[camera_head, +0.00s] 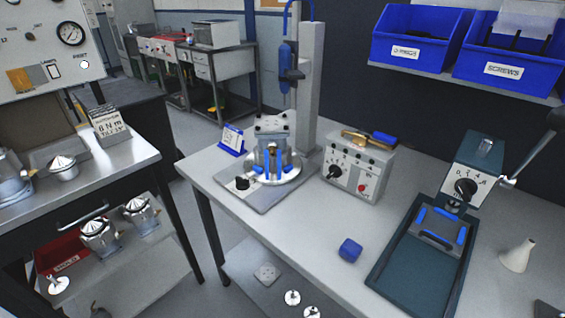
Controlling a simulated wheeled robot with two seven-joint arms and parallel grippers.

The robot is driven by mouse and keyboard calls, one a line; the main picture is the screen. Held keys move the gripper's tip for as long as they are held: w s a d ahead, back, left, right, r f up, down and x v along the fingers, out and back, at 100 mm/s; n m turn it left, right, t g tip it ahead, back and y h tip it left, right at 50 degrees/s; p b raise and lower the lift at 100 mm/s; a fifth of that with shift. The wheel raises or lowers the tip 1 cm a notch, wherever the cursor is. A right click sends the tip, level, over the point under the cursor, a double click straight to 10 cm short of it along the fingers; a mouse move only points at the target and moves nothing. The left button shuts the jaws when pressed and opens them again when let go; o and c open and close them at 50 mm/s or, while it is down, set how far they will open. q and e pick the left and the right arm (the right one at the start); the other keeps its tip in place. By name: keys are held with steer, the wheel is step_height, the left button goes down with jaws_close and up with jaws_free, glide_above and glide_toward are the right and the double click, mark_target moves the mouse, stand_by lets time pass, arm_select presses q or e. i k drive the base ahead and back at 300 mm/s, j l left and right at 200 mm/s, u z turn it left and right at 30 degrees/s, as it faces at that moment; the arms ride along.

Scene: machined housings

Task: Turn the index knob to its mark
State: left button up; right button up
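Neither of my grippers is in view. A small black knob (242,183) stands on the front left of a grey base plate (262,200), beside a round metal turntable that bears a machined housing (272,128) with blue pads. A light patch shows next to this knob; any mark there is too small to read. Another black knob (334,171) is on the front of a grey control box. A third, larger black knob (466,188) sits on a dial with numbers on the teal press. No label shows which one is the index knob.
The control box (358,168) has a red button and a brass-coloured part on top. A blue block (350,250) lies on the bench (325,225). The teal press (425,262) with a lever stands right. Blue bins (415,38) hang above. A cart (75,180) with housings stands left.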

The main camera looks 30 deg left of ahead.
mark_target(242, 184)
steer(key=u, duration=1.1)
steer(key=z, duration=1.35)
steer(key=u, duration=0.45)
steer(key=k+l+u, duration=0.1)
steer(key=u, duration=0.85)
steer(key=z, duration=0.3)
steer(key=i+j, duration=0.05)
